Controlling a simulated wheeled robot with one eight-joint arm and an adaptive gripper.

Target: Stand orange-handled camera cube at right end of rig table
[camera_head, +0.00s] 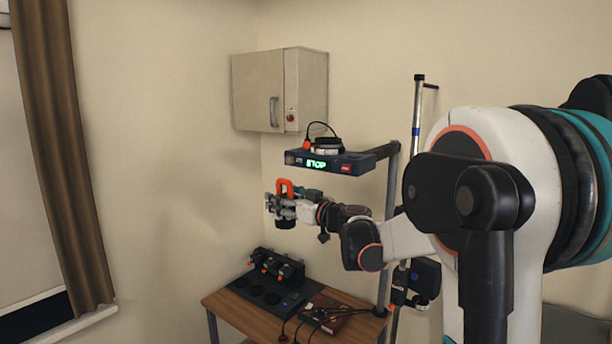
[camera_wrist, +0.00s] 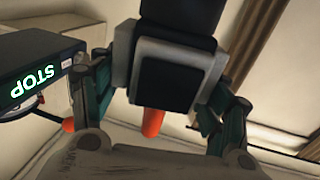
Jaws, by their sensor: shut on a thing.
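My gripper (camera_head: 287,208) is in the air left of the overhead arm, above the rig table (camera_head: 232,311). It is shut on the camera cube, whose orange handle (camera_head: 284,187) stands up on top and whose dark round lens part (camera_head: 285,224) hangs below. A bit of the orange handle also shows there (camera_wrist: 153,122). The cube is clear of the table.
A black device with round pads (camera_head: 268,276) sits at the table's back left. A pole (camera_head: 416,130) and wall cabinet (camera_head: 262,90) stand behind.

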